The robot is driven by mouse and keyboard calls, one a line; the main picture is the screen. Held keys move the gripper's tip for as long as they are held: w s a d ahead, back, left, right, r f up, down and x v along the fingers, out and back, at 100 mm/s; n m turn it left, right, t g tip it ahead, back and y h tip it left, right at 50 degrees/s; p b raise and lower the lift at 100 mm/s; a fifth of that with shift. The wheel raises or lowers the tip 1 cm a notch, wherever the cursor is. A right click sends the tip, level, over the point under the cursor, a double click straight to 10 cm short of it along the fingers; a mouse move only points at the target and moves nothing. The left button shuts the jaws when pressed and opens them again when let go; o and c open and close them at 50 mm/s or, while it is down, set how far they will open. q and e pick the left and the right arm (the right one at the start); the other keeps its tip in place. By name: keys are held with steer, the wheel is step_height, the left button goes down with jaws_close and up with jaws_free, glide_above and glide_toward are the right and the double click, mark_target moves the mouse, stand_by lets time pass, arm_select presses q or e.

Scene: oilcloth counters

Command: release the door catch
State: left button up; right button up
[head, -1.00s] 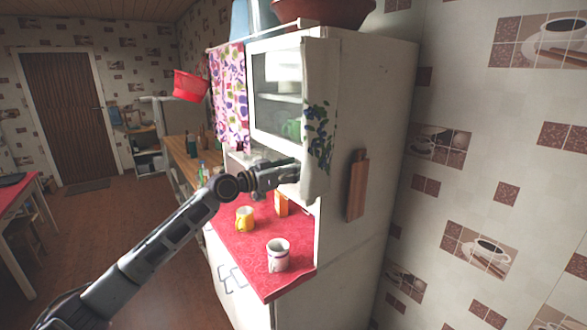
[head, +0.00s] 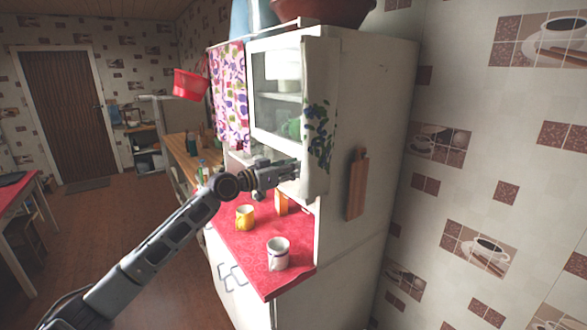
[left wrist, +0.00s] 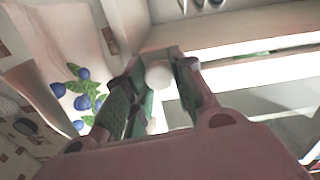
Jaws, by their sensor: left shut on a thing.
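The white cabinet has a glass-fronted upper door (head: 252,97) that looks closed. My left gripper (head: 293,172) is at the lower right corner of this door, beside a hanging towel. In the left wrist view, my left gripper (left wrist: 159,80) has its two fingers on either side of a round white knob (left wrist: 158,74) and is shut on it. The knob is hidden behind the gripper in the head view. My right gripper is not in view.
A yellow mug (head: 244,217), a white mug (head: 278,254) and an orange box (head: 281,203) stand on the red counter (head: 258,277) below. A wooden board (head: 356,185) hangs on the cabinet's side.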

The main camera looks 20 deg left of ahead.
arm_select(q)
steer(key=shift+n, duration=1)
steer(key=o, duration=1)
steer(key=shift+s+a, duration=0.15)
steer(key=v, duration=1.1)
steer(key=shift+s+a, duration=0.2)
steer(key=shift+a, duration=0.05)
